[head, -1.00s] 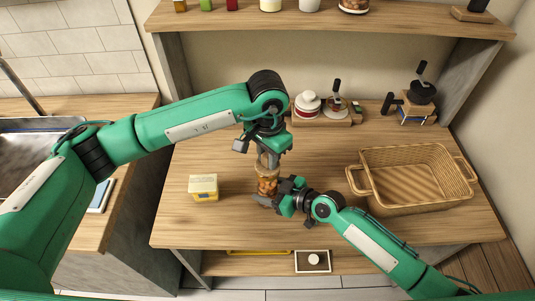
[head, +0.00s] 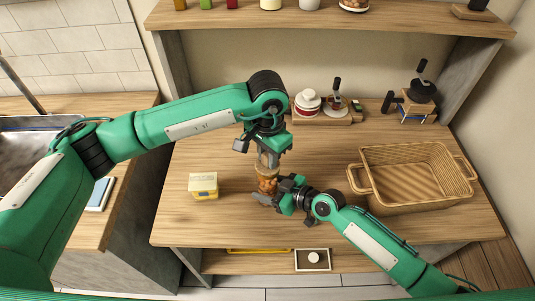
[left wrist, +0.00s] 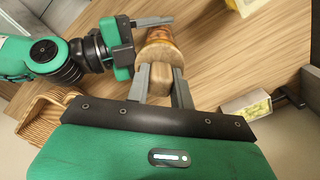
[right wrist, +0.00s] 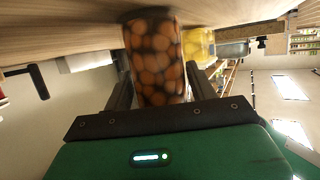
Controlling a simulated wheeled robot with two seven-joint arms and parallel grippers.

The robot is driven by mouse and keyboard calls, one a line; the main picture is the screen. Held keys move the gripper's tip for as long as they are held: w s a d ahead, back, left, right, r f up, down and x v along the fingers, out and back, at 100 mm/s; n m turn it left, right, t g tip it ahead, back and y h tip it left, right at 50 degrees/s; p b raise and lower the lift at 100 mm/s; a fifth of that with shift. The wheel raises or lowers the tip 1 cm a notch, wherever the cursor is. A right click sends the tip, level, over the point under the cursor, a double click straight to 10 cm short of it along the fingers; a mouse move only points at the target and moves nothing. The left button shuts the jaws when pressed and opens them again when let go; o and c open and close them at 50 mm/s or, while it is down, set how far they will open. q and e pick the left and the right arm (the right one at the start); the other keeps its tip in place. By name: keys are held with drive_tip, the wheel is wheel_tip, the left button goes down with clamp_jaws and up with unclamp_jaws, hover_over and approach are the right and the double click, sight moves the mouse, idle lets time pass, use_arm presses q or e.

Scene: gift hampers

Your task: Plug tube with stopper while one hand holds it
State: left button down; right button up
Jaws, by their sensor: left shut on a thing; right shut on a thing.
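The tube (head: 267,184) is clear, filled with round brown nuts, and stands upright on the table. My right gripper (head: 268,198) is shut around its lower part; the right wrist view shows the tube (right wrist: 155,55) between the fingers. My left gripper (head: 268,162) is above the tube, pointing down. In the left wrist view it is shut on the pale wooden stopper (left wrist: 160,78), gripping its narrow knob. The stopper's wider part lines up with the tube's top (left wrist: 158,34). I cannot tell whether it is seated in the mouth or just above it.
A small yellow and white box (head: 203,186) stands left of the tube. A wicker basket (head: 415,198) is at the right. A wooden tray with jars (head: 306,104) and a dark pot on a stand (head: 421,92) are at the back. The front left of the table is clear.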

use_arm(q)
drive_tip(key=shift+f, duration=0.4)
idle(1.2)
drive_tip(key=c, duration=1.1)
unclamp_jaws()
drive_tip(key=shift+c, duration=0.2)
drive_tip(key=shift+r, duration=0.15)
wheel_tip(320, 180, up, 12)
use_arm(e)
drive_tip(key=o, duration=0.9)
drive_tip(key=v, duration=1.2)
